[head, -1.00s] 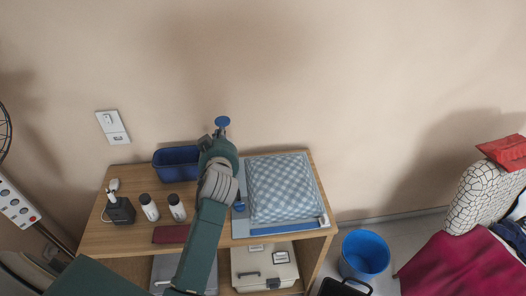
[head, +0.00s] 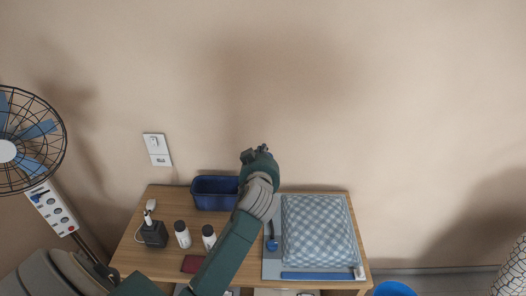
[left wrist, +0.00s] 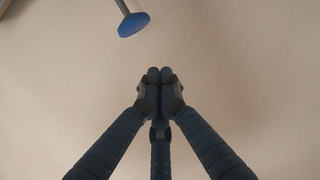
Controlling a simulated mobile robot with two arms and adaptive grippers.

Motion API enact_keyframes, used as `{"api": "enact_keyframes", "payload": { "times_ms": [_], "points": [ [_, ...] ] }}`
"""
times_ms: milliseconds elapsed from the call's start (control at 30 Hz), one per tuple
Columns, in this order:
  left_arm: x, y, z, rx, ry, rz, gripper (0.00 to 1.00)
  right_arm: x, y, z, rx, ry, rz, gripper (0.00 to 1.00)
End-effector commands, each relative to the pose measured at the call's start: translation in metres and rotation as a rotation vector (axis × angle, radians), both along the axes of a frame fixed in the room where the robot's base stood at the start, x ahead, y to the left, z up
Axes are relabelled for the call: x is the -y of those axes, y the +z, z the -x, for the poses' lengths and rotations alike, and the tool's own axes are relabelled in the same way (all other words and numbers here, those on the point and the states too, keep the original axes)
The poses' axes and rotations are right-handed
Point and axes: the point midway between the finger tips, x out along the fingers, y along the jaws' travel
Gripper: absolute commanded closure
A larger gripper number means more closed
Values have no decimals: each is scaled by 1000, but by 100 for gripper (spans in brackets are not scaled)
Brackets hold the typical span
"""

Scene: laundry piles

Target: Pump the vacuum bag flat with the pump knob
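The vacuum bag (head: 318,230) is a puffy blue-and-white checked pack lying on the right of the wooden cabinet top. A small blue round piece with a short stem (head: 271,244) stands at its left edge. My left gripper (head: 257,150) is raised over the back of the cabinet, left of the bag. In the left wrist view the gripper's fingers (left wrist: 160,78) are together with nothing between them. The blue pump knob (left wrist: 133,24) on its grey rod shows there at the top, apart from the fingers. My right gripper is out of view.
A blue bin (head: 212,193), two dark-capped bottles (head: 183,234), a black charger box (head: 154,234) and a dark red item (head: 193,263) share the cabinet top. A blue bucket (head: 394,289) is at lower right.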

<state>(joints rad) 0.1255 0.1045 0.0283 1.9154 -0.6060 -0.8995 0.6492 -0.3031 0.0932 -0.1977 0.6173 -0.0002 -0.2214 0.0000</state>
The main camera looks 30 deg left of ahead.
Motion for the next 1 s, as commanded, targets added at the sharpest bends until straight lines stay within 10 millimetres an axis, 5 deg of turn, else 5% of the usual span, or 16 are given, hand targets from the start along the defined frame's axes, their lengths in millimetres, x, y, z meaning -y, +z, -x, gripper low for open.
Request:
{"api": "enact_keyframes", "payload": {
  "times_ms": [300, 600, 1000],
  "points": [
    [-29, -17, -46, -6, 0, -1, 100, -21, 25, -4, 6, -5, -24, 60],
    [-27, -50, -45, -1, 0, -2, 100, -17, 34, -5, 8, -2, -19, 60],
    [-27, -54, -45, 1, -1, 1, 100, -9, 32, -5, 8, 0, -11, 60]
  ]
}}
